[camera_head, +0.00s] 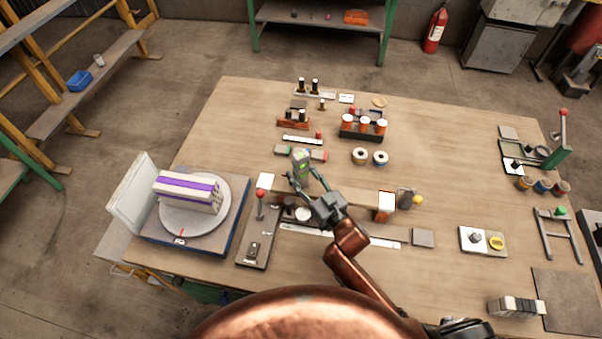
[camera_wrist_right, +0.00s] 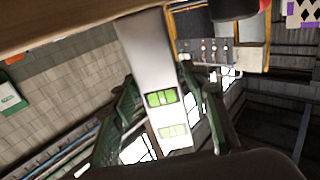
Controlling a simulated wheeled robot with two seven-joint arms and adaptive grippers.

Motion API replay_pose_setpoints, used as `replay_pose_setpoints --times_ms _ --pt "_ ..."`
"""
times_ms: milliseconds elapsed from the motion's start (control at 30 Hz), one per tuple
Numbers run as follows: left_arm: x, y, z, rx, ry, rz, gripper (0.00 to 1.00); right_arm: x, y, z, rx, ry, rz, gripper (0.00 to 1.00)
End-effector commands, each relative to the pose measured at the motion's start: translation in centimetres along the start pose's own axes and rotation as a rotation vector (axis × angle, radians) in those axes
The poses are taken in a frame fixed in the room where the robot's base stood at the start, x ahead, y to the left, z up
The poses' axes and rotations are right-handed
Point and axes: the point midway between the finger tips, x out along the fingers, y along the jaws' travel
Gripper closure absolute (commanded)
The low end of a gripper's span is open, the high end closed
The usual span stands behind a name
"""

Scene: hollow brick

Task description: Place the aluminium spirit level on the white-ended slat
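The aluminium spirit level (camera_head: 301,164) is a short grey bar with green vials, standing steeply tilted near the middle of the table. My right gripper (camera_head: 309,184) has its fingers on either side of the level's lower part and appears shut on it. In the right wrist view the pale level (camera_wrist_right: 152,62) runs between the two dark green fingers (camera_wrist_right: 160,82), green vials towards the palm. The white-ended slat (camera_head: 361,196) lies across the table under and behind the gripper, a white end (camera_head: 266,180) at left and another at right. Its middle is partly hidden. My left gripper is out of view.
Behind are orange-topped cylinders (camera_head: 363,124) and two spools (camera_head: 370,157). A turntable (camera_head: 190,216) with a striped brick is at left.

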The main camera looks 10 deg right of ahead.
Motion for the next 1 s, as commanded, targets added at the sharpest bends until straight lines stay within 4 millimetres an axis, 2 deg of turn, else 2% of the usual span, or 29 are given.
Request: replay_pose_setpoints --times_ms 400,467,567,800,1000 --pt "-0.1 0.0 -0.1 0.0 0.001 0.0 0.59 0.0 0.0 -0.4 -0.001 0.001 -0.001 0.51" --pt "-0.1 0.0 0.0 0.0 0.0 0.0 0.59 -0.6 0.0 -0.3 0.0 -0.001 0.0 0.51" --pt "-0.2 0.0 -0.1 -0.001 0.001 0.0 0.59 -2.1 0.1 -0.2 0.0 -0.002 0.001 0.51" --pt "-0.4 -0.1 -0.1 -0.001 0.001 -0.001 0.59 -7.3 0.1 -0.2 0.001 -0.004 0.002 0.51" --pt "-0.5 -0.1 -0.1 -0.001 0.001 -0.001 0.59 -10.5 0.1 -0.2 0.0 -0.002 0.001 0.51"
